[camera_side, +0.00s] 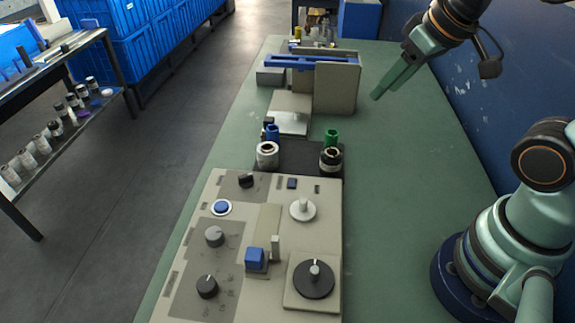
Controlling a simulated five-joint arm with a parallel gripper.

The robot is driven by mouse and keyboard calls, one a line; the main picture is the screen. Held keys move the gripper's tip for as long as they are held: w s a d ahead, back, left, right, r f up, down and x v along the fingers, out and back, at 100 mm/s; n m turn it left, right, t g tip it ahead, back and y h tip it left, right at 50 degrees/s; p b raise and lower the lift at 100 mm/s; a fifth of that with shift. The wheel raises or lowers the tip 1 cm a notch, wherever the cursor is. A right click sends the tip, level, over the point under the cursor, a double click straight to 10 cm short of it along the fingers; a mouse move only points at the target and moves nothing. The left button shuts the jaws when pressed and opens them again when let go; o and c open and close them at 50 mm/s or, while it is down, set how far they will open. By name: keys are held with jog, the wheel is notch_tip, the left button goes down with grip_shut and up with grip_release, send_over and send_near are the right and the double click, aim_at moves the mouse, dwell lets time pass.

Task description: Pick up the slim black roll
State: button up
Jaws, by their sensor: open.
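I cannot single out the slim black roll for certain. A short roll with a dark side and pale rim (330,160) stands upright at the right of a dark plate (298,158). A pale roll with a dark core (268,156) stands at its left. A small blue roll (272,132) and a green one (331,137) stand behind them. A small dark piece shows behind the blue roll. My gripper (377,97) is open and empty, above the green table's right side, up and right of the rolls and apart from them.
A beige control panel (235,240) with knobs fills the table's near left. A beige housing with a blue bar (337,88) stands behind the rolls. The green table (400,190) is clear on the right, beside the blue wall (465,110).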

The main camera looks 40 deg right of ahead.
jog(key=o, duration=0.7)
jog(key=m+g, duration=0.6)
jog(key=m, duration=1.4)
send_over(330, 160)
jog(key=w+d, duration=0.2)
notch_tip(330, 160, down, 12)
jog(key=f, duration=1.1)
jog(key=shift+s+a+f, duration=0.15)
jog(key=shift+s+f, duration=0.1)
jog(key=shift+f, duration=0.05)
